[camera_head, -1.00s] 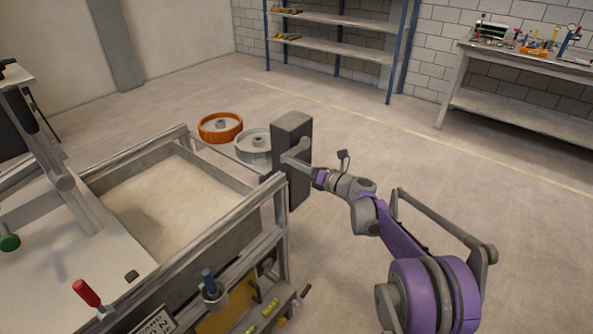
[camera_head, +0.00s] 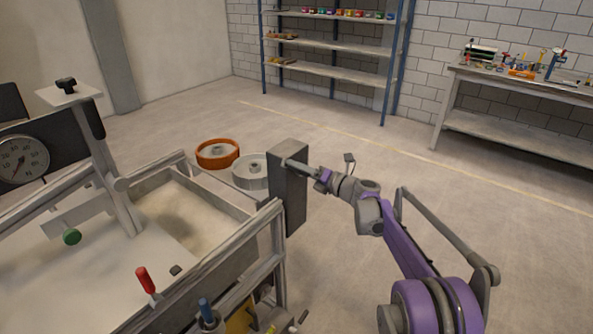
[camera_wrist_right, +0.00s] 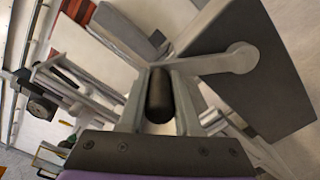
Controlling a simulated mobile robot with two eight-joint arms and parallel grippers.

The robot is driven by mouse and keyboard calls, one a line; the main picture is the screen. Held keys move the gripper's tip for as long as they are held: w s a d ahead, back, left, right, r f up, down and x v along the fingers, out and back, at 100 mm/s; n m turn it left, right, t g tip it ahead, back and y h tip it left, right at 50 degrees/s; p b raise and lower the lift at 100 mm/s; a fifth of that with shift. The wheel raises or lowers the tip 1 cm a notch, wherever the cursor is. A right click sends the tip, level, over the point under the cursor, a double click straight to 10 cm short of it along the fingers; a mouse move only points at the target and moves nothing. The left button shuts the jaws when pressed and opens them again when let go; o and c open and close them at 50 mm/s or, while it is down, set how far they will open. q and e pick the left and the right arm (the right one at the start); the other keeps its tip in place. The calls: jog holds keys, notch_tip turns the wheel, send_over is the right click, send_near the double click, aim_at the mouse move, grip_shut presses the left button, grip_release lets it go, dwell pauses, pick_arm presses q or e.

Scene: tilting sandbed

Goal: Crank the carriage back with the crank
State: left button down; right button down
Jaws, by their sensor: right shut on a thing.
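The crank has a dark cylindrical handle (camera_wrist_right: 160,95) and a light grey arm (camera_wrist_right: 215,62). The arm runs to a round hub on a dark grey box (camera_head: 289,190) at the frame's right corner. My right gripper (camera_head: 305,168) is shut on the crank handle; in the wrist view the handle lies between its two fingers (camera_wrist_right: 160,110). The carriage, with a pale plate (camera_head: 85,265), a grey upright post (camera_head: 110,165), a green knob (camera_head: 72,237) and a red-handled lever (camera_head: 145,280), covers the left part of the sandbed (camera_head: 195,218). My left gripper is out of view.
A dial gauge (camera_head: 20,160) stands at the far left. Shelves (camera_head: 330,45) and a workbench (camera_head: 530,78) stand at the back. The floor on the right is clear.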

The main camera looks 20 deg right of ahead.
jog(key=shift+r, duration=0.1)
dwell(0.3)
jog(key=c, duration=0.6)
grip_release()
jog(key=v, duration=1.1)
jog(key=shift+b, duration=0.4)
